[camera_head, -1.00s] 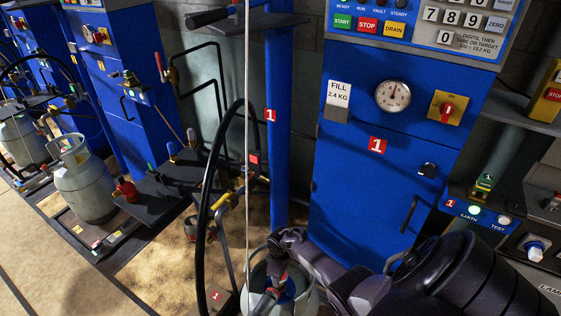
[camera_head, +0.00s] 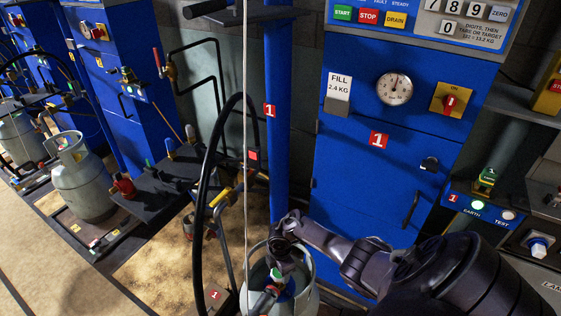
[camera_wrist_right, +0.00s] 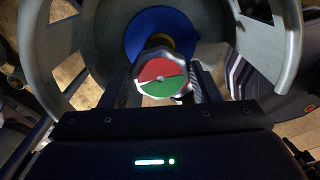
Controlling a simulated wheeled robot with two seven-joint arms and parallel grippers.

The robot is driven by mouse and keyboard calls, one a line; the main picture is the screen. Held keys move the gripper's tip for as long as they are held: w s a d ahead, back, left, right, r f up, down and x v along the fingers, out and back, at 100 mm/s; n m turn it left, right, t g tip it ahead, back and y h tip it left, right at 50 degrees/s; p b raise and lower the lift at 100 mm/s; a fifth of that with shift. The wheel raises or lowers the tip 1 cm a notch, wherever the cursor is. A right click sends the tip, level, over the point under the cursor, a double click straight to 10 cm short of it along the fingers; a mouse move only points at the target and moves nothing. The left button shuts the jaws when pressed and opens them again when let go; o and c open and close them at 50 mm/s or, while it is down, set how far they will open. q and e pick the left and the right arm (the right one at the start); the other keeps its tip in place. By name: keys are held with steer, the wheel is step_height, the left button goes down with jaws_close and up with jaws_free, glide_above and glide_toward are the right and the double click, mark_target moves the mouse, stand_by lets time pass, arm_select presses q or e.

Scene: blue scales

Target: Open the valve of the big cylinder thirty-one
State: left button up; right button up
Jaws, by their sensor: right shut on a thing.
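A grey gas cylinder (camera_head: 308,303) stands at the bottom centre of the head view, below the blue column, mostly cut off by the frame. I see no number thirty-one on it. Its valve handwheel (camera_wrist_right: 163,78), half red and half green, shows in the right wrist view, above a blue ring (camera_wrist_right: 150,24) and inside the grey collar (camera_wrist_right: 265,65). My right gripper (camera_head: 277,286) reaches down into the collar. In the wrist view my right gripper (camera_wrist_right: 165,88) is shut on the handwheel, one finger on each side. My left gripper is not in view.
A blue cabinet (camera_head: 365,185) with a dial, switch and buttons stands behind my right arm. A black hose (camera_head: 204,200) and a thin pale cable hang left of the cylinder. Another grey cylinder (camera_head: 84,185) stands at the left. The collar closely surrounds my gripper.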

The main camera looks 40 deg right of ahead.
steer(key=shift+w+n+b, duration=0.1)
steer(key=shift+n+b, duration=0.35)
steer(key=shift+n, duration=0.75)
steer(key=shift+a+n, duration=0.1)
steer(key=shift+n, duration=0.2)
steer(key=o, duration=1)
step_height(320, 180, up, 8)
steer(key=shift+f+p, duration=0.1)
steer(key=shift+p, duration=1)
